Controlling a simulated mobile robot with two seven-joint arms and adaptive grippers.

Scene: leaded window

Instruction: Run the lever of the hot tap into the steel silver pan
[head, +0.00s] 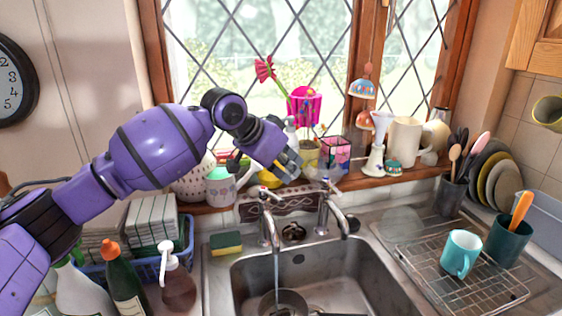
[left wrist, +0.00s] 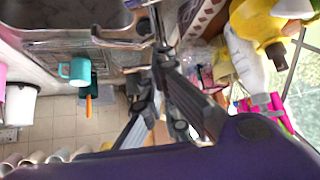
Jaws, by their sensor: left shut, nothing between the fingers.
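The hot tap (head: 268,222), with a red mark on its lever (head: 264,195), stands at the back left of the steel sink. A thin stream of water (head: 277,266) falls from its spout into the silver pan (head: 284,303). The pan sits in the sink, cut off by the lower picture edge. A second tap (head: 325,212) stands to the right. My left gripper (head: 290,166) is shut and empty, above and behind the hot tap, apart from its lever. Its dark fingers show in the left wrist view (left wrist: 160,62). My right gripper is out of view.
A sponge (head: 226,242) and a soap bottle (head: 177,285) stand left of the sink. A teal mug (head: 461,253) stands on the rack (head: 480,296) at right.

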